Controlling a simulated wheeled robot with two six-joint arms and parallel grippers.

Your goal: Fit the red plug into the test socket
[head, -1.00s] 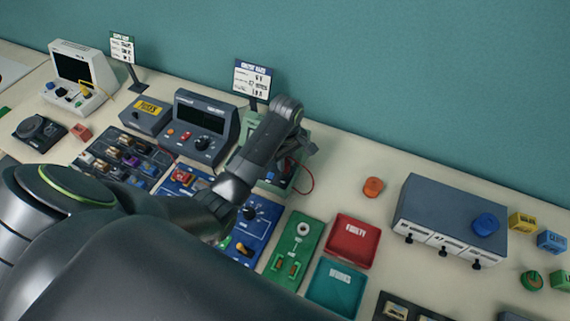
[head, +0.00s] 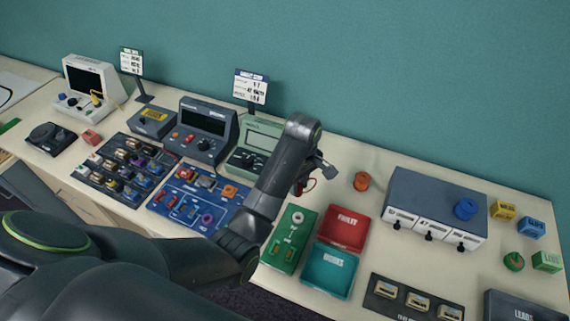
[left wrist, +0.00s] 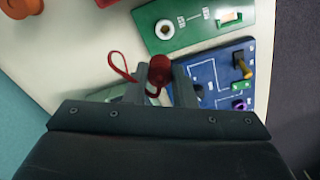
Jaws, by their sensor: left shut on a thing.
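A small red plug (left wrist: 160,70) with a looped red cord shows between the fingers of my left gripper (left wrist: 162,78) in the left wrist view. The gripper is shut on it. In the head view my left gripper (head: 312,178) hangs to the right of the green meter, and only a bit of red shows beside it. A green board (head: 277,250) with a round white-rimmed socket (head: 297,217) lies in front of the gripper. The board (left wrist: 200,42) and socket (left wrist: 163,29) are clear of the plug in the left wrist view. My right gripper is out of view.
A blue circuit board (head: 182,208) lies left of the green board. A red tray (head: 362,241) and a teal tray (head: 349,290) lie to its right. The green meter (head: 245,160) stands behind. An orange spool (head: 361,181) and a grey box (head: 410,195) stand right.

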